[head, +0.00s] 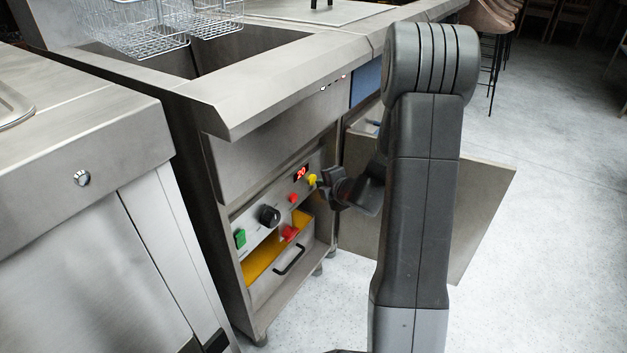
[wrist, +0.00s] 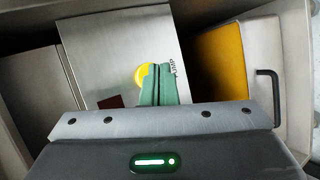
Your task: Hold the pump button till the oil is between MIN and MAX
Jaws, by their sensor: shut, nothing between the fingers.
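The yellow pump button (head: 312,179) is at the far end of the fryer's control panel. In the wrist view the yellow button (wrist: 141,75) is partly covered by my fingers, beside the label PUMP (wrist: 175,70). My gripper (head: 322,178) is shut and empty, with its tips at the button. The green fingertips (wrist: 158,72) overlap the button's right part in the wrist view. I cannot tell whether the button is pressed in. The fryer tank (head: 205,55) is open at the top; the oil level and MIN and MAX marks do not show.
Below is a drawer with a black handle (head: 289,260). An open door (head: 483,200) stands right. Wire baskets (head: 140,25) hang above the tank.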

